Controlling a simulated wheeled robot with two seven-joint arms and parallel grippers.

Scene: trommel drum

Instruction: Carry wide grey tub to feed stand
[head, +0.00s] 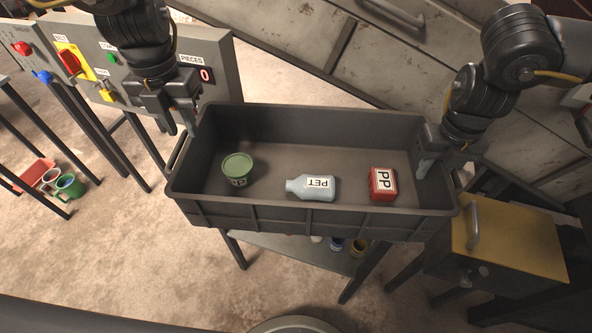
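The wide grey tub (320,222) is in the middle of the head view, level and upright. It holds a green round container (238,168), a pale blue bottle marked PET (311,188) and a red box marked PP (383,184). My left gripper (186,122) is at the tub's left end wall and my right gripper (428,160) is at its right end wall. Each appears shut on the wall, with a finger showing inside the rim. A dark stand (290,250) with legs and a lower shelf shows below the tub; I cannot tell whether the tub touches it.
A grey control panel (225,70) with buttons and a red display stands behind left. A yellow-topped box (515,245) with a handle is at the right. Red and green containers (70,186) lie at far left. Large metal panels (400,65) fill the back.

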